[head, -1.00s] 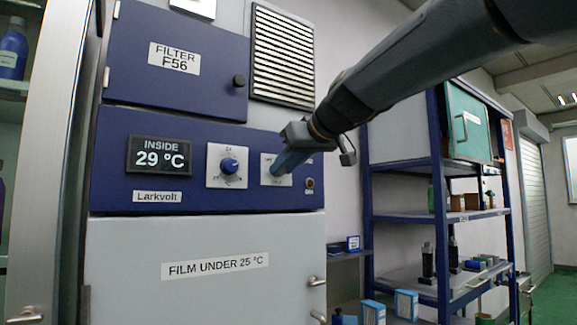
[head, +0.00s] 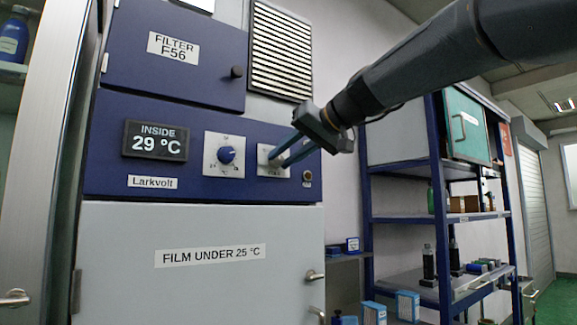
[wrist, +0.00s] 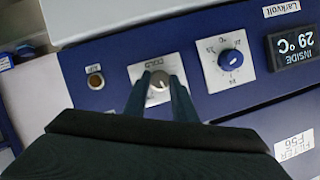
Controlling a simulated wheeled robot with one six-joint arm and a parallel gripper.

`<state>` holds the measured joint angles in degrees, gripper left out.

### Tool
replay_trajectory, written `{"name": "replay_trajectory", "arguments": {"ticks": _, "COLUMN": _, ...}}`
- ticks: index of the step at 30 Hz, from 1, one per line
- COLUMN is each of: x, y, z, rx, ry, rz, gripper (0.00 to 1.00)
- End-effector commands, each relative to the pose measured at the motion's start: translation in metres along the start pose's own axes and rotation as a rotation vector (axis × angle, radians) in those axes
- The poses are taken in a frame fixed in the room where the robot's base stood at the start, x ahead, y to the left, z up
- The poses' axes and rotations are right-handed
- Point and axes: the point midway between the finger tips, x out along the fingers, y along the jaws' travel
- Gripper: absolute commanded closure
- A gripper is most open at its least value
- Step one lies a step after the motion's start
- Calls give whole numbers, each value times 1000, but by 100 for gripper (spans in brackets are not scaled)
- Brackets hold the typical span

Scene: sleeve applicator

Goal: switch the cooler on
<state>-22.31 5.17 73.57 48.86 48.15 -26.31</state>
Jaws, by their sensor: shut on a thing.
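The cooler has a blue control panel (head: 106,165). Its display (head: 155,141) reads INSIDE 29 °C. A blue dial (head: 226,155) sits on a white scale plate; it also shows in the wrist view (wrist: 231,59). To its right is a smaller white plate (head: 262,171) with a pale grey knob (wrist: 158,86). My gripper (wrist: 159,83) is shut on this knob, one blue finger on each side. In the head view my gripper (head: 271,159) reaches it from the upper right. The knob is mostly hidden there, and its setting is hard to read.
A small round lamp or button (head: 307,176) sits right of the plate. Above are the filter door (head: 204,80) and a vent grille (head: 281,55). Below is the grey door labelled FILM UNDER 25 °C (head: 200,285). Blue shelving (head: 400,218) stands at the right.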

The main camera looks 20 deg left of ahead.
Motion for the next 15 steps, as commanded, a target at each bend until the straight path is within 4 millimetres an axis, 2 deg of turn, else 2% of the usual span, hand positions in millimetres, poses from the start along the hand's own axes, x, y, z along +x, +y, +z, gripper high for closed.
{"name": "replay_trajectory", "arguments": {"ticks": 15, "x": 1, "y": 5, "z": 1, "rx": 452, "ry": 6, "rz": -191, "gripper": 98}}
